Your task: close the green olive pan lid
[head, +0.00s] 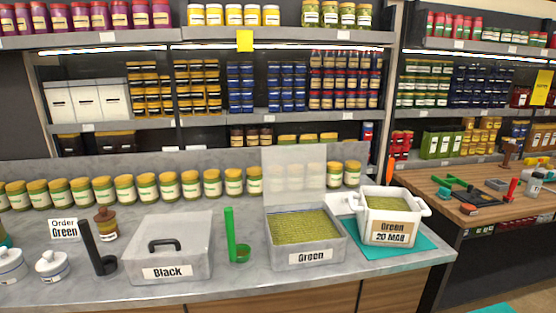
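The green olive pan (334,253) is a grey rectangular box labelled "Green" on the counter, filled with green olives (303,226). Its lid (293,172) is a pale see-through panel standing upright along the pan's back edge, so the pan is open. Neither of my grippers is in view.
A closed pan labelled "Black" (191,254) stands to the left, with a green ladle (231,229) between the pans. A white pot (378,233) labelled "Green 20" stands close right on a teal mat (420,244). A row of jars (190,184) lines the back.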

